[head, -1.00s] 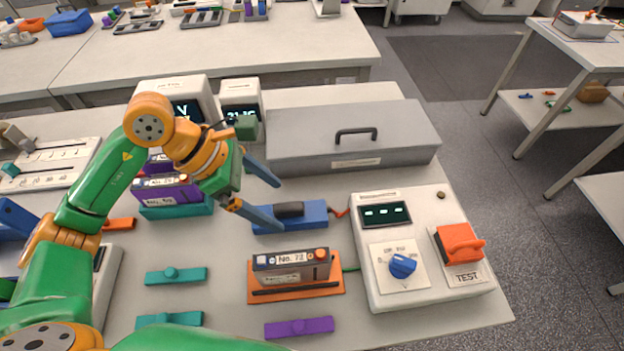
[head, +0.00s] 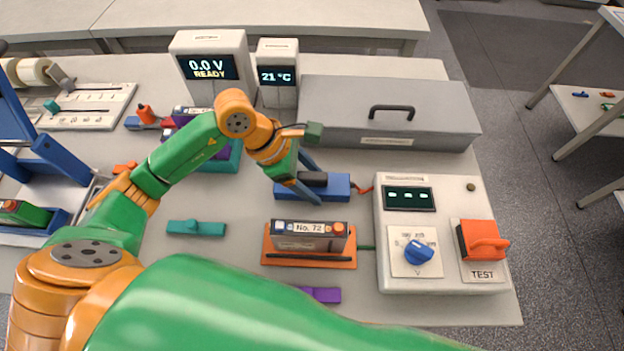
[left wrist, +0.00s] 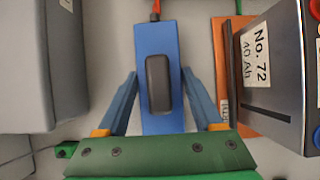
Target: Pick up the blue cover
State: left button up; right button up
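The blue cover (head: 339,184) is a flat blue block with a raised black grip on top, lying on the bench behind the orange-based cell No. 72 (head: 310,238). My left gripper (head: 318,186) is at the cover, its fingers apart. In the left wrist view, the blue cover (left wrist: 155,35) lies between the two fingertips of my left gripper (left wrist: 160,73), one on each side, with narrow gaps. Whether the fingers are low enough to touch the bench is hard to tell. My right gripper is not in view.
The test unit (head: 440,275) with a blue knob and orange switch stands at the right. A grey case (head: 390,120) lies behind the cover. Teal (head: 196,228) and purple (head: 322,295) bars lie in front. A red-orange piece joins the cover's end.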

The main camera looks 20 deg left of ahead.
pick_arm(q)
jog(key=c, duration=0.9)
jog(key=shift+r, duration=0.15)
